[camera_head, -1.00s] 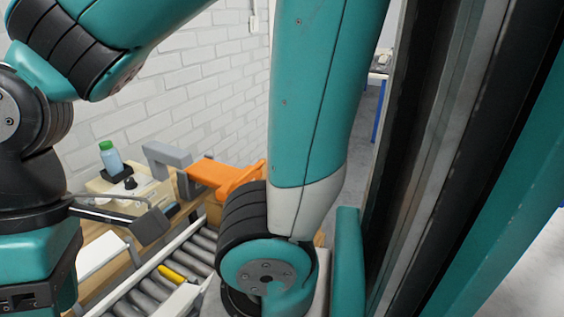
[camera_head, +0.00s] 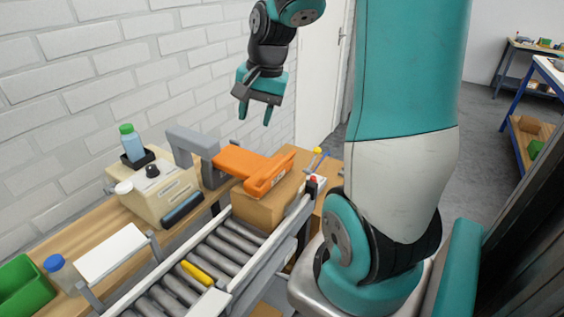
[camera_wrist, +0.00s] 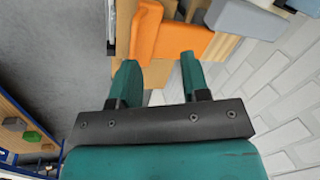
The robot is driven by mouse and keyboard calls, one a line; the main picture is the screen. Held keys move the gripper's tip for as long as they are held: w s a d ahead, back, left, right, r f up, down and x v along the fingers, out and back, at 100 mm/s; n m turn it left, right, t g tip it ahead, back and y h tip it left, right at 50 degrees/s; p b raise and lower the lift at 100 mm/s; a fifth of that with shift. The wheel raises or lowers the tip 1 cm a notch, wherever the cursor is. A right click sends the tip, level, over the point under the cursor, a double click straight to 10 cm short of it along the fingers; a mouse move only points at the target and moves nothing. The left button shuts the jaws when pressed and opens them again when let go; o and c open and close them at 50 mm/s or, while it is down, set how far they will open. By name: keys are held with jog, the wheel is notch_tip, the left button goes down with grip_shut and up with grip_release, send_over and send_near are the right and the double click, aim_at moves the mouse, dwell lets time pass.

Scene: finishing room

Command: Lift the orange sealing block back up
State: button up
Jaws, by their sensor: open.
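The orange sealing block (camera_head: 240,163) is joined to a grey bracket (camera_head: 190,141) on its left and lies low, just over a cardboard box (camera_head: 268,208). Whether it touches the box I cannot tell. My gripper (camera_head: 255,117) is open and empty, its fingers pointing down above and behind the block, apart from it. In the wrist view the orange block (camera_wrist: 175,38) lies beyond my two spread teal fingers (camera_wrist: 157,62).
A roller conveyor (camera_head: 213,253) with a yellow piece (camera_head: 197,273) runs beside a wooden bench. A beige machine (camera_head: 158,190) carries a green-capped bottle (camera_head: 131,143). A green bin (camera_head: 22,286) stands front left. The white brick wall is behind.

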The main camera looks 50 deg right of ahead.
jog(key=s+d+f+m, duration=0.2)
jog(key=d+m, duration=0.3)
jog(key=d, duration=0.5)
jog(key=p, duration=0.2)
send_near(280, 162)
jog(key=shift+h, duration=0.4)
jog(key=x, duration=0.6)
jog(key=a+x, duration=0.1)
jog(key=x, duration=0.2)
jog(key=shift+f, duration=0.1)
jog(key=shift+d, duration=0.1)
grip_shut()
